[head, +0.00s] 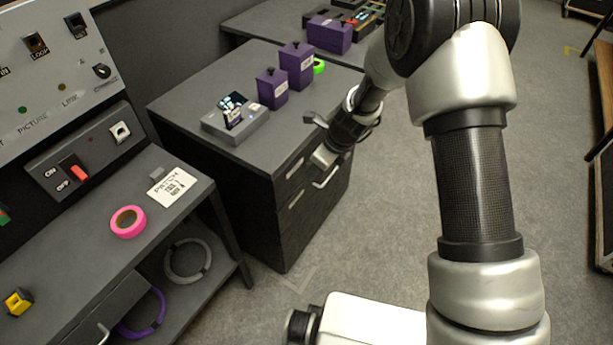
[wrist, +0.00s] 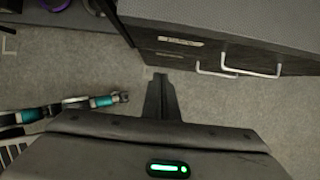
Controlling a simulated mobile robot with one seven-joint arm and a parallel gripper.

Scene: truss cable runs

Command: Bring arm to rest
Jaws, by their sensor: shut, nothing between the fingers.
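My arm reaches across the right half of the head view, and my gripper (head: 315,120) hangs beside the front right edge of the dark drawer cabinet (head: 180,105), near its drawer handles. In the wrist view my gripper (wrist: 162,80) points out over the grey floor, its fingers together and holding nothing. The cabinet (wrist: 230,25) stands beyond the fingers at the upper right there. I cannot tell from these views how wide the gap to the cabinet is.
On the cabinet stand a grey device (head: 236,122) and purple boxes (head: 297,66). A workbench (head: 90,262) at the left bears pink tape (head: 128,222) and a note card (head: 172,187). Coiled cables (head: 188,260) lie on its lower shelf. Carpet floor (head: 385,235) is open right of the cabinet.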

